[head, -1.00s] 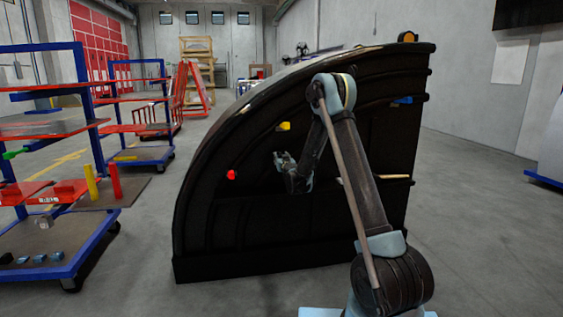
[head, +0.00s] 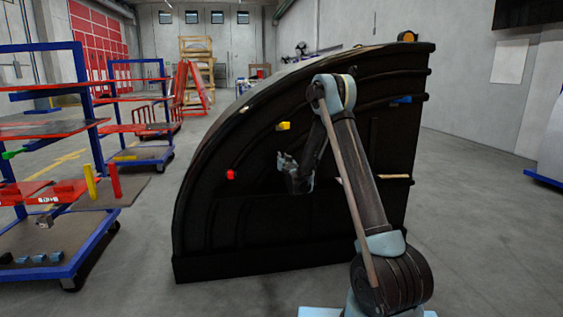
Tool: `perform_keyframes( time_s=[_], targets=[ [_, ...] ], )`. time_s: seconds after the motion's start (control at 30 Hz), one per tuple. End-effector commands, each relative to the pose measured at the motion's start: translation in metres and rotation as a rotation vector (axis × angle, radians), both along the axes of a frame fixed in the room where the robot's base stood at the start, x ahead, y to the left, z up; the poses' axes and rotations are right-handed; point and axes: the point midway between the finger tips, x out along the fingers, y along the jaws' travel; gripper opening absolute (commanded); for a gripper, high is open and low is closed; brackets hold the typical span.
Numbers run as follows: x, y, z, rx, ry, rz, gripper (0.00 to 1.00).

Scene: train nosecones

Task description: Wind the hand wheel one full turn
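I cannot make out a hand wheel in the head view. A large dark curved nosecone shell (head: 215,225) stands in front of me. My gripper (head: 284,160) is in front of the shell's ribbed face, left of my forearm. It is small in the picture, and I cannot tell whether its fingers are open or shut, or whether it touches anything. A red piece (head: 231,175), a yellow piece (head: 283,126) and a blue piece (head: 401,100) sit on the shell. A light bar (head: 394,177) shows at the right, partly behind my arm.
A blue-framed cart (head: 93,245) with red shelves stands at the left. It carries red and yellow upright cylinders and, low down, a small grey block (head: 43,222). Another cart (head: 145,155) stands behind it. Grey floor (head: 480,230) is clear at the right.

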Motion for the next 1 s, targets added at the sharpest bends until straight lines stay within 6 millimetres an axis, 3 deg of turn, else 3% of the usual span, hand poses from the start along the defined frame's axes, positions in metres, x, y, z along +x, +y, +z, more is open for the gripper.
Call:
perform_keyframes(
  time_s=[1.0],
  targets=[
    [0.004, -0.017, -0.031, 0.855, 0.247, -0.006, 0.0]
  ],
)
